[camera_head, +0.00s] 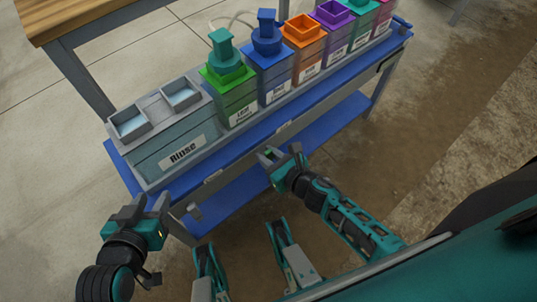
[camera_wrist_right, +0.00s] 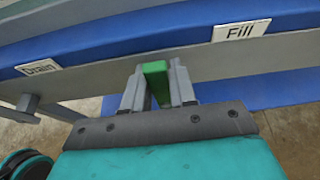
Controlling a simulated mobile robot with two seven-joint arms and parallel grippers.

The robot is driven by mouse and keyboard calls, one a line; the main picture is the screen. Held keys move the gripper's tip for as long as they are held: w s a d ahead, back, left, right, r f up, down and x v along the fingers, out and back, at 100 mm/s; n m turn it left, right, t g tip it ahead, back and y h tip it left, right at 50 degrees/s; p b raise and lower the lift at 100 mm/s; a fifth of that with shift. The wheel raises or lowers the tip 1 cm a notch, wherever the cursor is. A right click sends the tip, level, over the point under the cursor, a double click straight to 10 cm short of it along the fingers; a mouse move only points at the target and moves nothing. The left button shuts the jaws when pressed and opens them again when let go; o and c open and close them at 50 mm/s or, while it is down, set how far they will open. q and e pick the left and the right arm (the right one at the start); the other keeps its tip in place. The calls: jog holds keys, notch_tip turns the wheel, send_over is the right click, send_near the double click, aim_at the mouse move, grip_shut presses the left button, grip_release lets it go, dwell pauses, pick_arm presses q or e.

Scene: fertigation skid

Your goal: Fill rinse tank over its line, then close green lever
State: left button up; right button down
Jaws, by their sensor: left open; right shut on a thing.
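The rinse tank (camera_head: 185,150), a grey-blue box labelled "Rinse" with two square openings on top, stands at the left end of the blue bench. Its level line and water level cannot be made out. The green lever (camera_wrist_right: 156,82) sits between the fingers of my right gripper (camera_wrist_right: 158,90), which is shut on it. In the head view my right gripper (camera_head: 281,158) is at the bench's front rail, and the lever is hidden there. The lever is below and left of the "Fill" label (camera_wrist_right: 240,31). My left gripper (camera_head: 142,212) is open and empty, in front of the bench's left end.
A "Drain" label (camera_wrist_right: 38,67) is on the rail to the left. Several coloured tanks, including a green one (camera_head: 230,95) and an orange one (camera_head: 306,52), stand in a row right of the rinse tank. A wooden-topped table (camera_head: 75,18) is behind. Floor in front is clear.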

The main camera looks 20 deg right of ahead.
jog(key=c, duration=1)
grip_release()
jog(key=shift+s, duration=0.1)
pick_arm(q)
jog(key=shift+s+a+r+p, duration=0.15)
jog(key=shift+a+r+p, duration=0.2)
jog(key=shift+p, duration=0.6)
pick_arm(e)
jog(key=v, duration=1.2)
jog(key=shift+s+r, duration=0.2)
jog(key=shift+s, duration=0.1)
pick_arm(q)
jog(key=shift+r, duration=0.1)
pick_arm(e)
jog(key=shift+d, duration=0.1)
